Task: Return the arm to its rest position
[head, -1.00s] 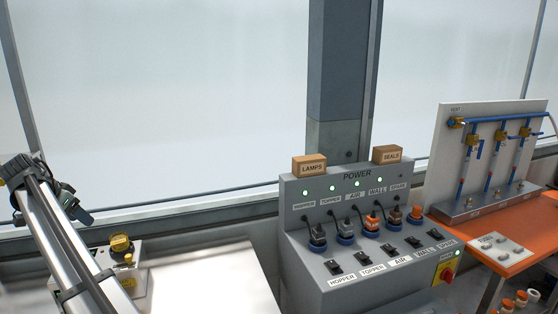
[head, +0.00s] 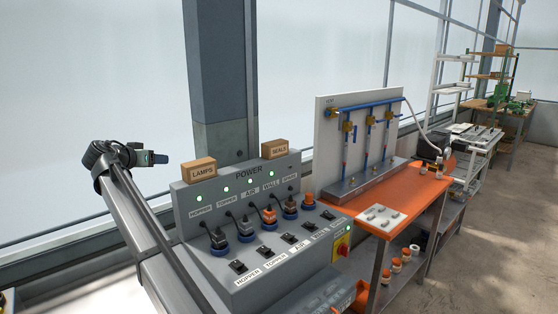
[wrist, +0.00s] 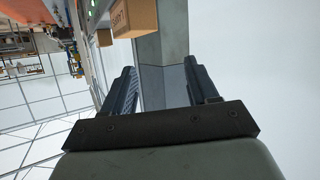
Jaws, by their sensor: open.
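My gripper (wrist: 162,85) is open and empty in the wrist view, its two dark fingers standing apart with the grey window post behind them. In the head view my arm reaches up from the bottom, and its dark wrist end (head: 125,157) is in the air left of the grey power panel (head: 192,207). Nothing is held.
The power panel carries plugs, switches, lit green lamps and two cardboard boxes, LAMPS (head: 198,170) and SEALS (head: 274,149). One box (wrist: 134,18) shows close in the wrist view. An orange bench (head: 425,215) with a white pipe board (head: 335,120) stands right. Floor is clear at far right.

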